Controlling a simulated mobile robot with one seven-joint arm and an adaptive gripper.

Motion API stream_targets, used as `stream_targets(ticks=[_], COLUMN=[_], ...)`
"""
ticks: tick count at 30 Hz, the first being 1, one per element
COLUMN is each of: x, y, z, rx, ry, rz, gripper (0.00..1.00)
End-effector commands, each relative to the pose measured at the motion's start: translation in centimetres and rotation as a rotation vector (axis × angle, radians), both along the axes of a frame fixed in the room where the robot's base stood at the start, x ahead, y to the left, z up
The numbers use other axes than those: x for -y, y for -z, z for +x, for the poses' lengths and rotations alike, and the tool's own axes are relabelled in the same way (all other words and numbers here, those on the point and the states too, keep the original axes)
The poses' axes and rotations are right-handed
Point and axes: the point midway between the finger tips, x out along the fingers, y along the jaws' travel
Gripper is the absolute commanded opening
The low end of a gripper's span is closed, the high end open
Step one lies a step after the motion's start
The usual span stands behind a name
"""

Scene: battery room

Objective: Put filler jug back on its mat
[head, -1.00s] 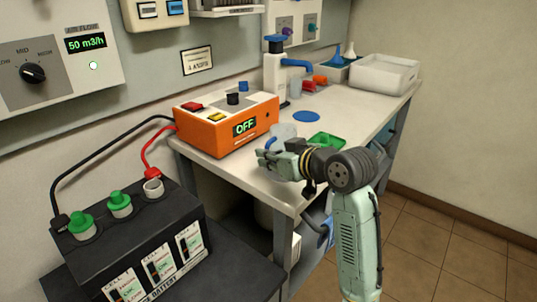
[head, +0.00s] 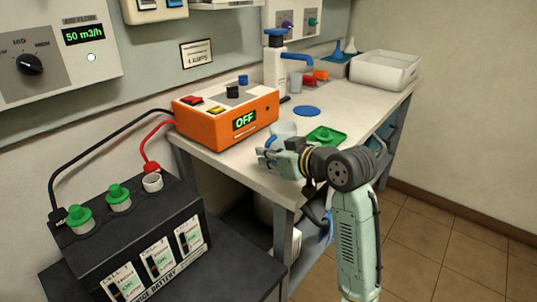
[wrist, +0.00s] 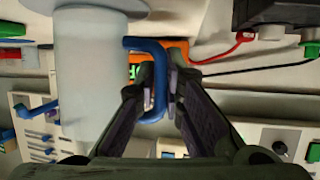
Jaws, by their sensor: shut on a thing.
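The filler jug is a pale, translucent cylinder with a blue handle. In the head view the jug (head: 287,128) is partly hidden behind my gripper (head: 268,158), over the near part of the bench. In the wrist view the jug (wrist: 92,85) fills the left side, and my gripper (wrist: 158,78) is shut on its blue handle (wrist: 160,100). A round blue mat (head: 306,111) lies bare on the bench, farther back and to the right of the jug. I cannot tell how high the jug's base is above the bench.
An orange charger (head: 228,120) showing OFF stands left of the jug. A green tray (head: 337,137) holding a green cap lies right of it. A white dispenser bottle (head: 275,72), small red and clear items and a white bin (head: 385,70) stand farther back. A black battery (head: 150,240) is front left.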

Motion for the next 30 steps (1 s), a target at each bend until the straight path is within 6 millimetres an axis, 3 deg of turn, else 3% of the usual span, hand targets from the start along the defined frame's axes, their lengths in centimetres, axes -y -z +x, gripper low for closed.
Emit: stream_targets(ticks=[2,3,13,23,30], x=[0.0,0.0,0.0,0.2,2.5], y=[0.2,0.2,0.2,0.1,-1.3], z=[0.0,0.0,0.0,-0.1,-2.5], rx=[0.001,0.001,0.000,-0.001,0.003], ry=[0.000,0.000,0.000,0.000,0.005], rz=[0.000,0.000,0.000,0.001,0.001], gripper=[0.00,0.10,0.32,0.33,0.33])
